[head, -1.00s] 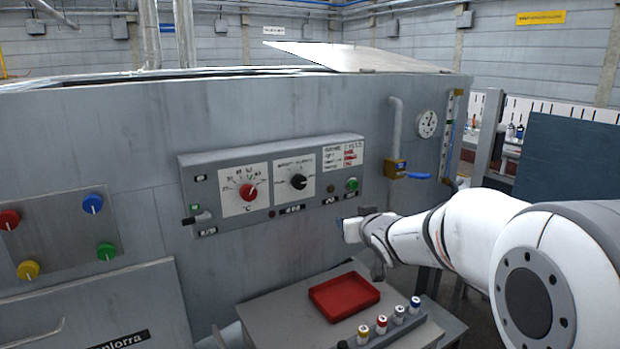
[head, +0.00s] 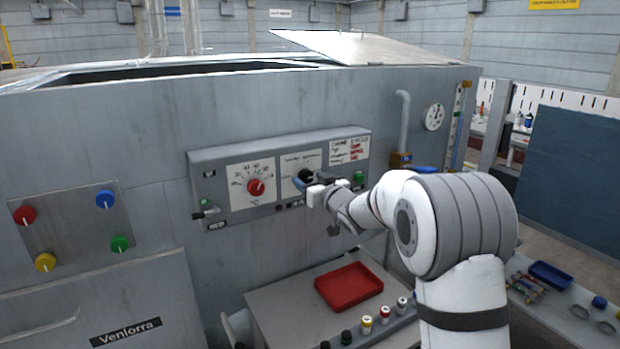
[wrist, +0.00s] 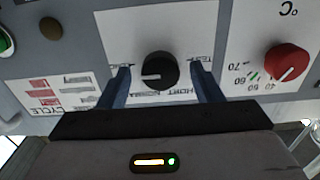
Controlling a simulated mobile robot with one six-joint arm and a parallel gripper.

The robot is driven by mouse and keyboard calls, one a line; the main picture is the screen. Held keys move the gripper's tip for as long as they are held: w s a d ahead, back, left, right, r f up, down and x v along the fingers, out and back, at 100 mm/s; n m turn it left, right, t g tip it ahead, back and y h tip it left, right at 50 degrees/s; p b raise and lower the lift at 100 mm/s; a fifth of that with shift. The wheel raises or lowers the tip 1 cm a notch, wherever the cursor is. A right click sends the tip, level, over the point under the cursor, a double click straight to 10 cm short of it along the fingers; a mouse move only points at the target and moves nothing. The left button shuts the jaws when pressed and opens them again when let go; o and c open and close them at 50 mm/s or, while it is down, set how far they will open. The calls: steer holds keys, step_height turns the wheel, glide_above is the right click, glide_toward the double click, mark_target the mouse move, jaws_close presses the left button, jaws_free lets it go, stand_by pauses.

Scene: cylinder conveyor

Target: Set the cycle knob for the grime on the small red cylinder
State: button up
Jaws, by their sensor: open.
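The black cycle knob (wrist: 160,70) sits on a white dial plate with printed settings around it. In the wrist view the dial appears upside down, and the knob's white mark points left. My gripper (wrist: 161,88) is open, with its two blue fingers on either side of the knob and gaps to both. In the head view my gripper (head: 308,188) is at the control panel (head: 220,165) and partly hides the knob (head: 306,176). No small red cylinder can be made out with certainty; several small capped cylinders (head: 384,314) stand in a rack.
The red temperature knob (head: 256,187) is left of the cycle knob; it also shows in the wrist view (wrist: 287,60). A green button (head: 359,177) is to its right. A red tray (head: 348,288) lies on the table below. A blue-handled valve (head: 427,169) is further right.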

steer(key=shift+w+a, duration=0.1)
steer(key=shift+c, duration=0.5)
steer(key=c, duration=0.9)
steer(key=shift+f+n+b, duration=0.15)
steer(key=shift+n+b, duration=0.15)
steer(key=shift+b, duration=0.3)
steer(key=shift+f+n+b, duration=0.1)
steer(key=shift+n+b, duration=0.4)
steer(key=shift+b, duration=0.35)
steer(key=n+b, duration=0.3)
steer(key=b, duration=0.1)
steer(key=n+b, duration=0.3)
steer(key=n, duration=0.1)
steer(key=shift+n+b, duration=1.05)
steer(key=shift+n, duration=0.45)
steer(key=shift+r, duration=0.2)
